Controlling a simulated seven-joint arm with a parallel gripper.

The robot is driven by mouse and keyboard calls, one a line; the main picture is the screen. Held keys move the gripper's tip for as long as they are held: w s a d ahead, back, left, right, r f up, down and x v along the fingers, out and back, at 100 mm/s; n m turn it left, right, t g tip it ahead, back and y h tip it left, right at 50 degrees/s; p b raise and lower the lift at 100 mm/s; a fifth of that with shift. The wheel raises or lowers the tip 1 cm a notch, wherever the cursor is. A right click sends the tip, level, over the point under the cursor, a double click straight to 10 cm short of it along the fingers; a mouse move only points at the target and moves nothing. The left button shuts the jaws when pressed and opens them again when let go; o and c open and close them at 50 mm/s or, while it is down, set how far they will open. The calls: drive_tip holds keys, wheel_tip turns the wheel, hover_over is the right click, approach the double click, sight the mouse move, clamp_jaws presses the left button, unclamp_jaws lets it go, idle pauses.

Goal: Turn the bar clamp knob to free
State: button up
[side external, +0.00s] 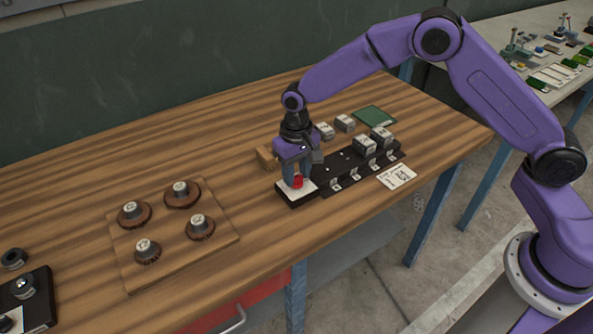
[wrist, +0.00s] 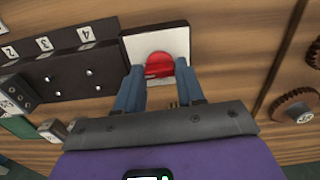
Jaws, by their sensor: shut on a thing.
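The red knob (wrist: 159,66) sits on a white plate (wrist: 137,49) fixed to a small black block. In the side external view the red knob (side external: 297,181) shows low between my fingers, on the white-topped block (side external: 287,200) at the left end of the black bar (side external: 341,172). My gripper (side external: 297,178) points straight down over it. In the wrist view my gripper's two blue fingers (wrist: 160,80) stand on either side of the knob and are shut on it. Any markings around the knob are too small or hidden to read.
Grey numbered blocks (side external: 365,146) stand on and behind the black bar. A small wooden block (side external: 266,158) is close behind my gripper. A wooden board (side external: 172,236) with several brown gear-like discs lies to the left. A green plate (side external: 374,116) and a white card (side external: 397,176) lie to the right.

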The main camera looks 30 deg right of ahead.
drive_tip(key=n, duration=0.8)
drive_tip(key=shift+n, duration=0.4)
drive_tip(key=n, duration=0.4)
drive_tip(key=shift+n, duration=2.3)
drive_tip(key=o, duration=1.1)
drive_tip(key=shift+c, duration=0.2)
